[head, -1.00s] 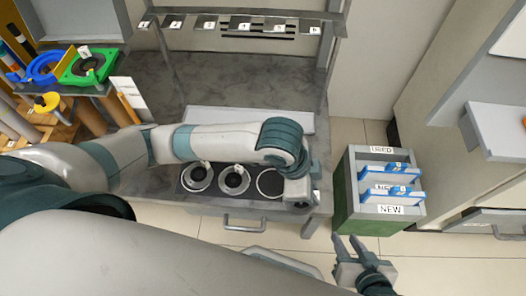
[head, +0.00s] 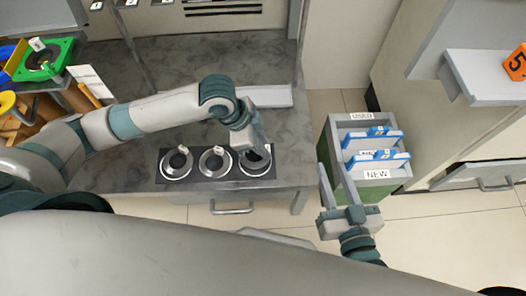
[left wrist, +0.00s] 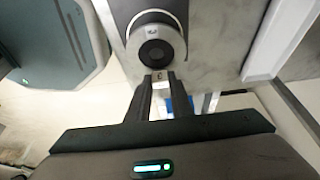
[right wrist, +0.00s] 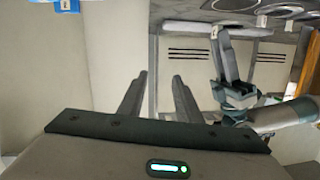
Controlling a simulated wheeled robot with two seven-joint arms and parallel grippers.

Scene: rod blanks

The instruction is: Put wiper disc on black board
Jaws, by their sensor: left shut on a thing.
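The black board (head: 196,174) lies along the front of the grey bench, with three silver-ringed round places in a row. The left and middle places hold dark discs with small pale tabs. My left gripper (head: 257,151) is over the right-hand place and partly hides it. In the left wrist view its fingertips (left wrist: 159,82) are shut on the small pale tab of a dark wiper disc (left wrist: 156,52). The disc appears inside or just above the silver ring; I cannot tell if it touches. My right gripper (head: 334,175) is open and empty, beside the box.
A grey-green box (head: 338,131) marked USED and NEW, holding blue-and-white items, stands right of the bench. A shelf (head: 490,80) with an orange block numbered 5 is at the right. A green holder (head: 46,62) is at the left.

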